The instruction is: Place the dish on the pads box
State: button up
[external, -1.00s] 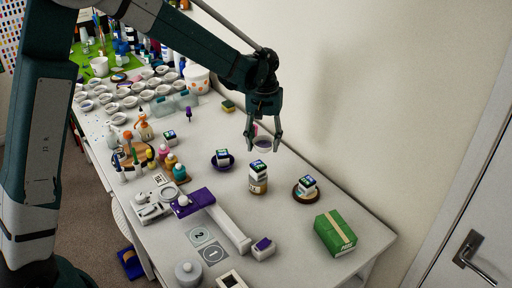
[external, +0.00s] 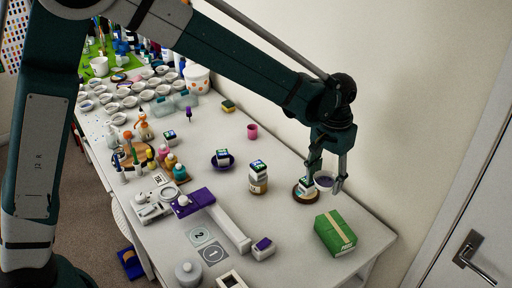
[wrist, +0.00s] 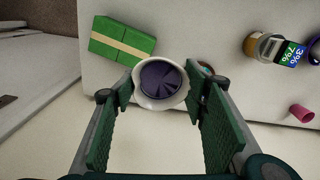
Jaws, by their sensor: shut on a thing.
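My gripper (external: 326,180) is shut on a small white dish (external: 325,182) with dark purple contents. It holds the dish in the air near the wall side of the table. In the wrist view the dish (wrist: 141,98) sits between the two green fingers and looks roughly level. A green box with a tan band (external: 335,233), which looks like the pads box, lies on the table at the right end. In the external view it is in front of and below the dish. In the wrist view the green box (wrist: 105,38) is up and left of the dish, apart from it.
A labelled cube on a round brown coaster (external: 298,197) stands close beside my gripper. A labelled jar (external: 258,186), a cube on a purple saucer (external: 229,166) and a pink cup (external: 252,131) stand farther left. The green box's top is clear.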

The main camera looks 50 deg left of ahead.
jog(key=m, duration=0.2)
send_over(336, 227)
jog(key=shift+r, duration=0.4)
jog(key=shift+f, duration=3.15)
jog(key=shift+f, duration=1.85)
jog(key=shift+f, duration=0.2)
jog(key=o, duration=0.9)
jog(key=shift+r, duration=0.15)
